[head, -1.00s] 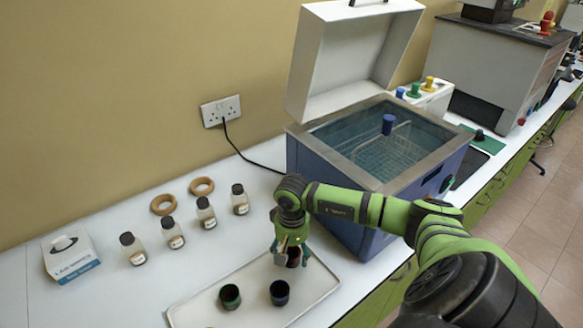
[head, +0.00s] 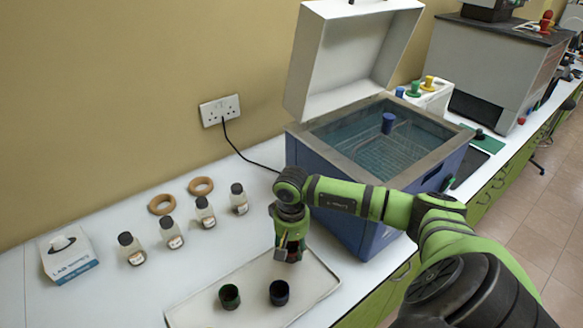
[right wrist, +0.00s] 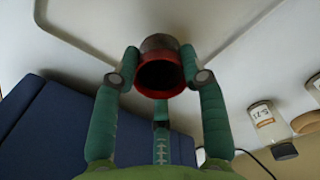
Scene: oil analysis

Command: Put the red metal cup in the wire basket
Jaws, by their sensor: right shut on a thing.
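The red metal cup (right wrist: 160,72) is between the fingers of my right gripper (right wrist: 160,78) in the right wrist view, its dark open mouth facing the camera. In the head view my right gripper (head: 290,252) points down over the back right of the white tray, shut on the cup, which is mostly hidden by the fingers. The wire basket (head: 383,158) sits inside the open blue bath (head: 345,185), with a blue-topped handle (head: 388,123) standing up from it. My left gripper is not in view.
A green cup (head: 229,296) and a dark blue cup (head: 279,292) stand on the tray (head: 255,317). Several capped bottles (head: 171,233), two cork rings (head: 161,204) and a tissue box (head: 68,253) are at left. The bath's raised white lid (head: 350,60) stands behind its opening.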

